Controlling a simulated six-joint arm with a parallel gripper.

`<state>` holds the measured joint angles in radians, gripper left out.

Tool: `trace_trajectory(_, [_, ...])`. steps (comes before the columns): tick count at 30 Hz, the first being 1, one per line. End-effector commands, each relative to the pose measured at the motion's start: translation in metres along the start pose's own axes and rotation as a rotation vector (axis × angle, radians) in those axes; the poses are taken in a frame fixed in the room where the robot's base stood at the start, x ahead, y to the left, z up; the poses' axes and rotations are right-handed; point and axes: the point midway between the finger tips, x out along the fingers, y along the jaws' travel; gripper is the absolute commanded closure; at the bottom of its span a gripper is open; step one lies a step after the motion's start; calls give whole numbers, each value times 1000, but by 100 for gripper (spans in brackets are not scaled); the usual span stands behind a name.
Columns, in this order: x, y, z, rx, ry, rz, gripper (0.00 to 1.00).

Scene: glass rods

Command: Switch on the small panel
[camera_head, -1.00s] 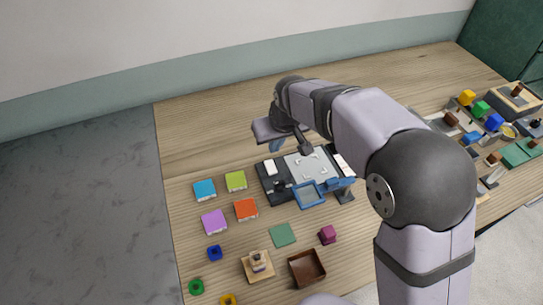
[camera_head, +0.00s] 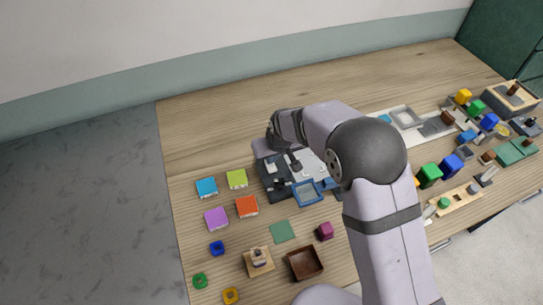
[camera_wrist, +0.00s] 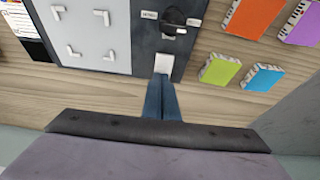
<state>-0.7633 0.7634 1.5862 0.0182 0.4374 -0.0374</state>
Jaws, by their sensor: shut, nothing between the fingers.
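The small panel is a dark board (camera_head: 274,187) with a pale plate; in the wrist view its dark strip (camera_wrist: 147,58) carries a white rocker-like piece (camera_wrist: 164,64) near the edge and a black knob (camera_wrist: 173,19) beyond it. The pale plate (camera_wrist: 90,38) has white corner marks. My gripper (camera_wrist: 162,80) is shut and empty, its blue fingers pointing at the white piece. The fingertips overlap its near end in the picture; I cannot tell whether they touch. In the head view my arm hides the fingertips and part of the panel.
A blue frame (camera_head: 308,193) stands at the panel's front. Orange (camera_head: 246,207), lime (camera_head: 237,178), cyan (camera_head: 206,187) and purple (camera_head: 215,218) blocks lie left of it. A brown tray (camera_head: 305,264) is at the front. Many small objects crowd the right. The back left table is clear.

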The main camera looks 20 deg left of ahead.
Motion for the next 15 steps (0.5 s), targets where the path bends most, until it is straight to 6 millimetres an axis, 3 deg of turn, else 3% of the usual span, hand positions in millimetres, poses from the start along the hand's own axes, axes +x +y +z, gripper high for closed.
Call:
trace_trajectory(9, [10,0,0,0,-1,0,100])
trace_trajectory(15, [6,0,0,0,-4,0,100])
